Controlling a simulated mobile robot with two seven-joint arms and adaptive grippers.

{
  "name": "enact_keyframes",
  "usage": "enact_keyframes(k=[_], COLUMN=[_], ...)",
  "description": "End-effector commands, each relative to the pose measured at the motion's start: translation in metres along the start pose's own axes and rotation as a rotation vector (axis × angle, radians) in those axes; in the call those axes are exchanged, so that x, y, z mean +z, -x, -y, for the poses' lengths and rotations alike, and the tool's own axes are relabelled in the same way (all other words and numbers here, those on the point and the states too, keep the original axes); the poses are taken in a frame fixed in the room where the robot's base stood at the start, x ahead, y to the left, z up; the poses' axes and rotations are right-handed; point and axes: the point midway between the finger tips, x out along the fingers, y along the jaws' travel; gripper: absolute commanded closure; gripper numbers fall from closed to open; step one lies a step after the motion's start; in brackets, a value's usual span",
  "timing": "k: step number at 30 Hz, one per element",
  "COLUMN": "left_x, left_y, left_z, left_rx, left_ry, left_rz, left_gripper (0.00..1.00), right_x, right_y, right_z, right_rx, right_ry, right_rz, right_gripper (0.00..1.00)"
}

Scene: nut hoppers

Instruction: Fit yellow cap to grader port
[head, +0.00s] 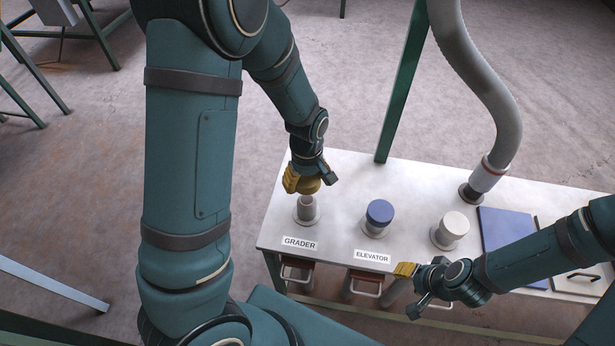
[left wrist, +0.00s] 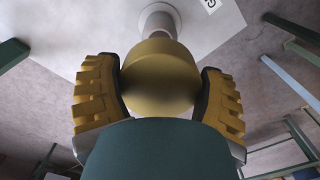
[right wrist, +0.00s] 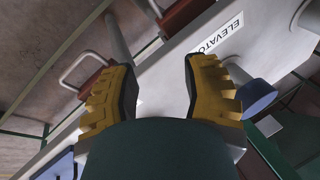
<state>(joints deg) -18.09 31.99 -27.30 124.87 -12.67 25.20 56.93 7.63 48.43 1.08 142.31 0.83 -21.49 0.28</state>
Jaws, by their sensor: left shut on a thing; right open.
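The yellow cap (left wrist: 160,75) is held between the two fingers of my left gripper (left wrist: 160,88), which is shut on it. In the head view the left gripper (head: 305,182) and the cap (head: 307,187) are at the top of the grader port (head: 306,209), a grey upright stub behind the GRADER label (head: 300,243). I cannot tell whether the cap touches the port. The port also shows beyond the cap in the left wrist view (left wrist: 159,18). My right gripper (head: 405,269) is open and empty by the table's front edge, near the ELEVATOR label (head: 373,256).
A blue-capped port (head: 380,212) and a white-capped port (head: 454,225) stand to the right on the white table (head: 345,187). A grey hose (head: 480,75) joins another port (head: 471,193) at the back. A blue panel (head: 505,231) lies at right. A green post (head: 400,95) rises behind.

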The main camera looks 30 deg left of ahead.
Motion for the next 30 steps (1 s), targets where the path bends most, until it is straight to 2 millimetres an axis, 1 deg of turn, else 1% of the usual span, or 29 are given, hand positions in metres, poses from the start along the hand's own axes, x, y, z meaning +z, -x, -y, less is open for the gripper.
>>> enact_keyframes(k=[1, 6, 30], left_x=[0.000, 0.000, -0.001], left_y=[-0.005, -0.016, -0.066], left_z=[0.000, 0.000, 0.000], left_rx=[0.000, -0.001, 0.000], left_ry=[0.000, 0.000, -0.001], left_rz=[0.000, 0.000, 0.000], left_gripper=[0.50, 0.50, 0.50], right_x=[0.001, 0.002, 0.021], right_y=[-0.005, -0.015, -0.051], right_z=[-0.002, -0.005, -0.019], right_rx=[0.001, 0.003, -0.001], right_ry=[0.000, 0.000, 0.012], right_rz=[0.000, 0.000, 0.038], right_gripper=[0.53, 0.53, 0.53])
